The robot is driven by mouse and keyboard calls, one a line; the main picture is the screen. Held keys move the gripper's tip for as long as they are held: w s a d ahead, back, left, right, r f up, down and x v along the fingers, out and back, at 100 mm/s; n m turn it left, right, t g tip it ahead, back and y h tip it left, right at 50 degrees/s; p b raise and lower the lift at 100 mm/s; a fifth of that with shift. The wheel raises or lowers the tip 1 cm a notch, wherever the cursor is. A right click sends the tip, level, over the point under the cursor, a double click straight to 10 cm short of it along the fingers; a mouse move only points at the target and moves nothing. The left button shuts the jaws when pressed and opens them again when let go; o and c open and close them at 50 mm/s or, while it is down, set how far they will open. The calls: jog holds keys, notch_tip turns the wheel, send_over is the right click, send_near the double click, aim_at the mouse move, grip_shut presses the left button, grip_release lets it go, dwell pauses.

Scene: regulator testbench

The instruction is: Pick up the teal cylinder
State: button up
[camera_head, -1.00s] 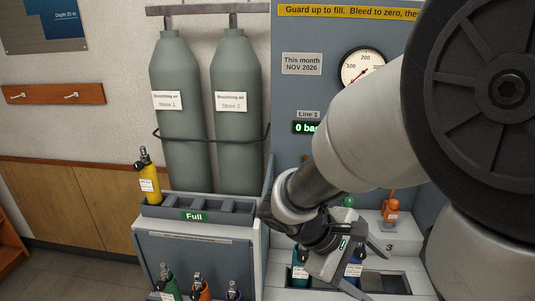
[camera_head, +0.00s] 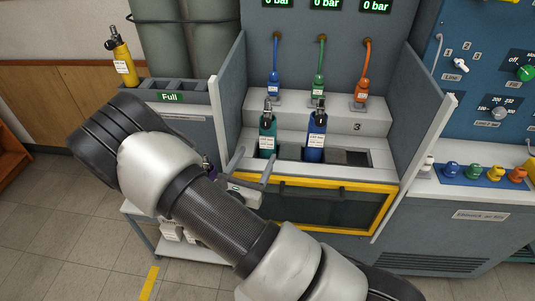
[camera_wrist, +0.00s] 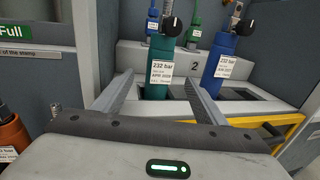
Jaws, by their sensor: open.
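The teal cylinder (camera_head: 267,133) stands upright in the left slot of the filling bay, with a black valve on top and a white label. In the wrist view the teal cylinder (camera_wrist: 161,60) is straight ahead, its label reading 232 bar. My gripper (camera_head: 254,167) is open and empty in front of the bay, just short of the cylinder. In the wrist view its two fingers (camera_wrist: 160,92) point at the cylinder, one to each side of it in the picture. I cannot tell whether the tips reach past its front. The cylinder's base is hidden in the slot.
A blue cylinder (camera_head: 316,137) stands in the slot to the right; the third slot (camera_head: 350,157) is empty. Side walls (camera_head: 424,126) flank the bay. A yellow-framed guard (camera_head: 385,205) is below the slots. A yellow cylinder (camera_head: 122,58) stands at the Full rack (camera_head: 140,91).

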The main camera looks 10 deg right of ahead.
jog(key=b+x, duration=0.1)
jog(key=x, duration=1.4)
jog(key=shift+w, duration=0.1)
jog(key=shift+r, duration=0.1)
jog(key=c, duration=1.3)
jog(key=shift+r, duration=0.15)
jog(key=shift+c, duration=0.2)
